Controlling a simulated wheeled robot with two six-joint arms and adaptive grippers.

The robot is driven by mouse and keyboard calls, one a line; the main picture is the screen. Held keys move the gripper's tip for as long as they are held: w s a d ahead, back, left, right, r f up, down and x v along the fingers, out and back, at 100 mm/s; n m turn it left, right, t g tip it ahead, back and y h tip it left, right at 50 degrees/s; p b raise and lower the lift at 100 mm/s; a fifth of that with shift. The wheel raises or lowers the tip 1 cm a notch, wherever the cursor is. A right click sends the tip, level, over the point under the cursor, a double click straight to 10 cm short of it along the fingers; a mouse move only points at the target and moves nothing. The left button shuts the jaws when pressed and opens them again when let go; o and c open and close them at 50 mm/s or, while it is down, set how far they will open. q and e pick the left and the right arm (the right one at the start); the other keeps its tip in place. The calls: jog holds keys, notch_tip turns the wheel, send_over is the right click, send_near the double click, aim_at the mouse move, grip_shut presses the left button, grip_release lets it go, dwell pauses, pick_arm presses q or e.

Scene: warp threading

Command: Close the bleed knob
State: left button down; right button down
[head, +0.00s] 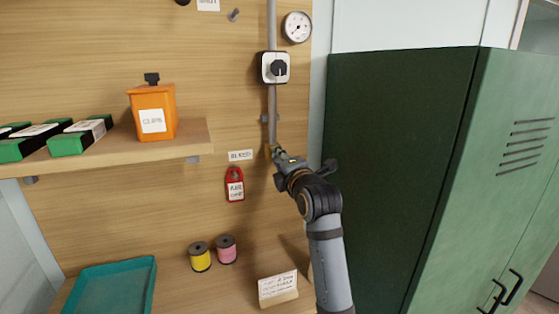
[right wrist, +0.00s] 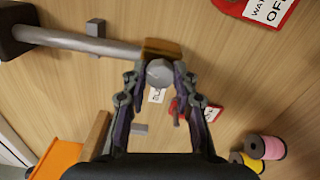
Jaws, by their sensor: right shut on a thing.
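The bleed knob (right wrist: 159,73) is a grey rounded knob below a brass fitting (right wrist: 163,48) at the end of the grey pipe (right wrist: 80,42). My right gripper (right wrist: 158,82) is shut on it, one finger on each side. In the head view the right gripper (head: 275,152) is at the pipe's lower end and mostly hides the knob. The bleed label (head: 240,155) is on the wooden panel just left of it. I cannot tell how far the knob is turned. My left gripper is not in view.
A red tag (head: 235,184) hangs below the label. A black-knobbed switch (head: 275,68) and a gauge (head: 298,27) are above. A shelf (head: 190,140) with an orange box (head: 153,112) is at left, a green cabinet (head: 390,170) at right. Spools (head: 226,250) stand below.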

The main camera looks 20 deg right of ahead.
jog(key=shift+f+n, duration=0.15)
jog(key=shift+n, duration=2.05)
jog(key=c, duration=1)
grip_release()
jog(key=shift+c, duration=0.2)
jog(key=s, duration=1.2)
jog(key=shift+d, duration=0.15)
